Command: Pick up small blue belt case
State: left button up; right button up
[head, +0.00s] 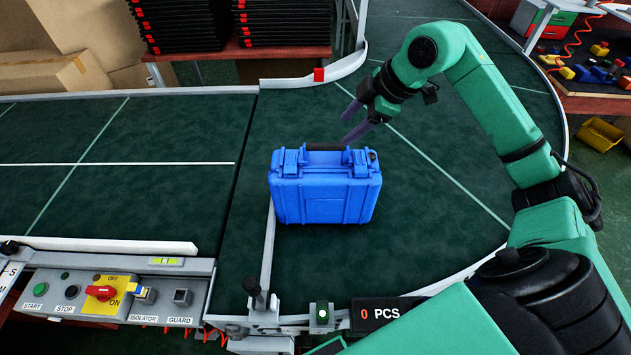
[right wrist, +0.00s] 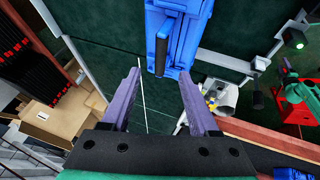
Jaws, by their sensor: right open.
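The small blue case (head: 324,192) stands upright on the dark green belt, with its black handle on top. In the right wrist view the case (right wrist: 186,30) shows at the top, ahead of the fingertips. My right gripper (head: 347,124) is open and empty, above and just behind the case on its right side. Its two purple fingers (right wrist: 162,80) are spread apart and do not touch the case; the handle (right wrist: 167,50) appears between and beyond their tips. My left gripper is not in view.
The belt (head: 130,180) is clear to the left of the case. A metal guard rail (head: 270,255) runs below it. A control panel (head: 105,290) with buttons sits front left. Black trays (head: 280,25) are stacked behind, and a side table (head: 590,95) holds small parts.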

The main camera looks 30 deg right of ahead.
aim_at(328, 145)
jog(key=p+x, duration=0.1)
jog(key=x, duration=0.2)
jog(key=shift+f, duration=0.25)
jog(key=p+x, duration=0.1)
jog(key=x, duration=0.1)
jog(key=p+x, duration=0.1)
jog(key=x, duration=0.1)
jog(key=p+x, duration=0.1)
jog(key=x, duration=0.1)
jog(key=shift+w+a, duration=0.15)
jog(key=shift+a, duration=0.2)
jog(key=shift+f, duration=0.45)
jog(key=shift+w, duration=0.15)
grip_shut()
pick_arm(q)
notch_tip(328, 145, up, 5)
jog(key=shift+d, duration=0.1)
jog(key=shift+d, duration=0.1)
pick_arm(e)
jog(key=shift+w, duration=0.1)
